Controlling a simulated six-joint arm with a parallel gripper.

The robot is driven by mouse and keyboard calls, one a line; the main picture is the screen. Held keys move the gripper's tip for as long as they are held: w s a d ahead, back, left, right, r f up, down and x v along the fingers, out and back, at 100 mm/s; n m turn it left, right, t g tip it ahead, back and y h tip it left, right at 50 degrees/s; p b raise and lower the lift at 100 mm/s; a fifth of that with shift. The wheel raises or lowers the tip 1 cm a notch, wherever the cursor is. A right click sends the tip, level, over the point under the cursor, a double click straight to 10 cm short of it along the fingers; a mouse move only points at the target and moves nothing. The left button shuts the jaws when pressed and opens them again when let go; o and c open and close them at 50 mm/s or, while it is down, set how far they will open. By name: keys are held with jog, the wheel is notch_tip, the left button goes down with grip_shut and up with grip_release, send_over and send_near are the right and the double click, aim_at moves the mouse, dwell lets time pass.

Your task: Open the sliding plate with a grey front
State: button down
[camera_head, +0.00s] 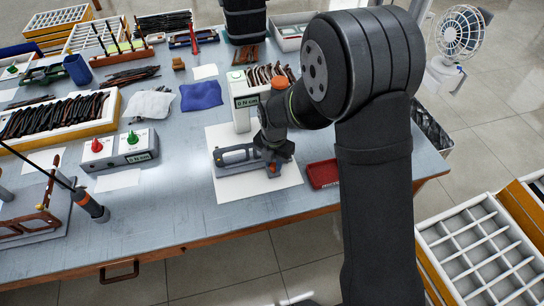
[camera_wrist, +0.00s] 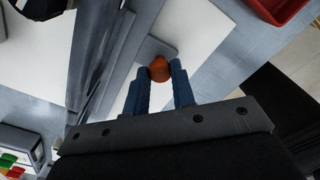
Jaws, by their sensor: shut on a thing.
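A grey fixture (camera_head: 232,157) with a long open frame lies on a white sheet near the table's front edge in the head view. My gripper (camera_head: 273,167) is at its right end, pointing down. In the wrist view my gripper (camera_wrist: 162,78) has its two blue fingers closed on a round orange knob (camera_wrist: 160,68). A grey plate with a rounded corner (camera_wrist: 152,47) shows just beyond the knob. The fingers and arm hide part of the fixture's right end, and I cannot tell how far the plate is slid.
A red tray (camera_head: 323,174) sits right of the white sheet (camera_head: 230,190). A white force-gauge box (camera_head: 241,103) stands behind the fixture. A grey box with red and green knobs (camera_head: 118,150) is to the left. The tabletop in front of the sheet is mostly clear.

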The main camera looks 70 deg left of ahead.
jog(key=d, duration=0.7)
jog(key=c, duration=1.2)
grip_release()
jog(key=shift+r, duration=0.1)
notch_tip(320, 180, up, 17)
jog(key=shift+r, duration=0.15)
jog(key=shift+f, duration=0.2)
notch_tip(320, 180, down, 17)
jog(key=shift+f, duration=0.1)
